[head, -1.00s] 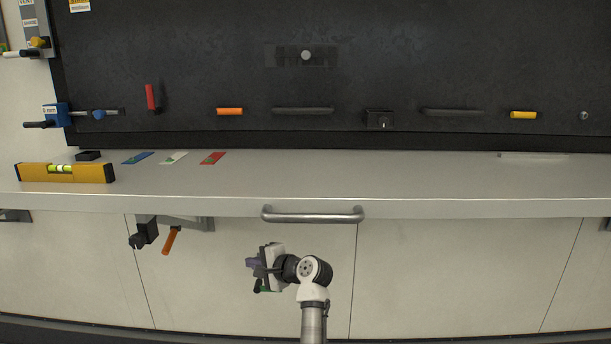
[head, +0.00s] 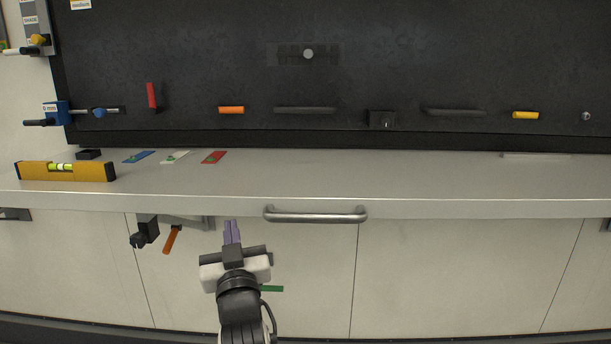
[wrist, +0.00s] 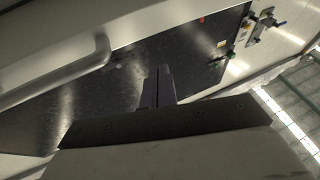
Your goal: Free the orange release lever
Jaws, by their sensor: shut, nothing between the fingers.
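In the head view an orange lever (head: 172,239) hangs slanted beneath the left part of the shelf, beside a black latch block (head: 147,232). Another orange bar-shaped handle (head: 231,110) is on the dark panel above. I cannot tell from the pictures which is the release lever. My gripper (head: 232,223) is below the shelf front, right of the hanging orange lever and apart from it. Its purple-grey fingers point up, shut together and empty. They also show in the wrist view (wrist: 164,70). The hanging orange lever is not recognisable there.
The shelf (head: 400,180) overhangs my gripper; its metal bar handle (head: 315,214) projects to the right. A yellow level (head: 66,171) and coloured cards lie on the shelf. Red (head: 152,95) and yellow (head: 525,115) handles are on the panel. Open room lies before the lower cabinet front.

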